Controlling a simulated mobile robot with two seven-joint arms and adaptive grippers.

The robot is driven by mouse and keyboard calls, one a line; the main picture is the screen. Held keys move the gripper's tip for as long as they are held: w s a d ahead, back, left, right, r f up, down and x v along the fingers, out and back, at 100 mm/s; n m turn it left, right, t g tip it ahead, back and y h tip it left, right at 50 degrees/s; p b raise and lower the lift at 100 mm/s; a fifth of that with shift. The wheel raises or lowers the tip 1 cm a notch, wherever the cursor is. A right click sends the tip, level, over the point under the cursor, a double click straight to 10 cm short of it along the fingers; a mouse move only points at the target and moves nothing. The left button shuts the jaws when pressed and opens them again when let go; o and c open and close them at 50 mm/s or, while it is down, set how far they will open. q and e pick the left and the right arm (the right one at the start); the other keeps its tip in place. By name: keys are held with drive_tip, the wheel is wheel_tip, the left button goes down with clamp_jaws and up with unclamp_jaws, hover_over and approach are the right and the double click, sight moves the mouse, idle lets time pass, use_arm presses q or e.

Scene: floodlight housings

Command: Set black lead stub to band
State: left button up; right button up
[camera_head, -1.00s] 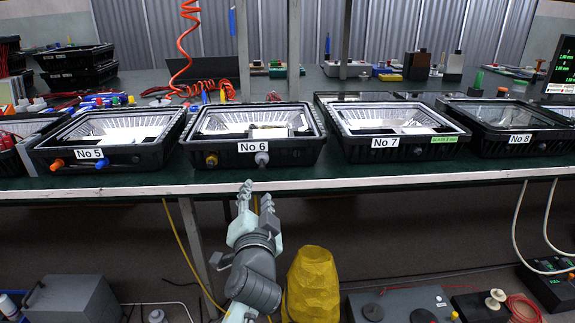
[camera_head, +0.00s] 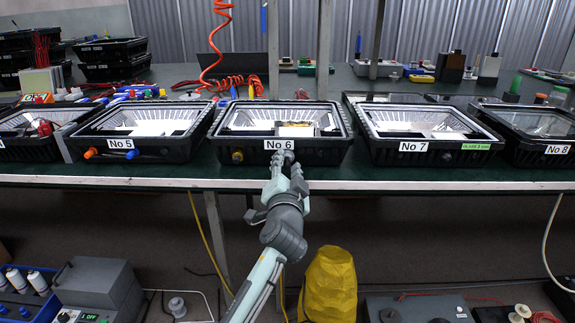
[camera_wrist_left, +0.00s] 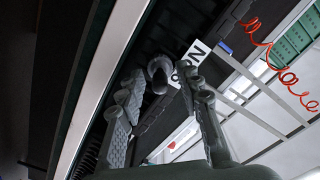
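The floodlight housing No 6 (camera_head: 330,152) stands at the bench's front edge, with a white label (camera_head: 278,144) on its front. In the left wrist view, a dark grey, curved lead stub (camera_wrist_left: 158,70) sticks out from the housing front beside that label. My left gripper (camera_head: 285,165) is in front of housing No 6, just below the label. In the left wrist view its two fingers (camera_wrist_left: 165,100) are apart, with the stub between and just beyond their tips; contact cannot be told. In the head view the gripper largely covers the stub. My right gripper is not in view.
Housings No 5 (camera_head: 150,150) and No 7 (camera_head: 385,152) stand on either side. An orange-tipped stub (camera_head: 90,153) and a blue one (camera_head: 132,154) are on No 5, a yellow one (camera_head: 237,156) on No 6. A yellow faceted object (camera_head: 328,285) stands below the bench.

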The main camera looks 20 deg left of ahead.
use_arm(q)
clamp_jaws()
drive_tip(key=shift+s+d, duration=0.2)
drive_tip(key=shift+s, duration=0.5)
unclamp_jaws()
drive_tip(key=v, duration=0.7)
drive_tip(key=shift+s, duration=0.2)
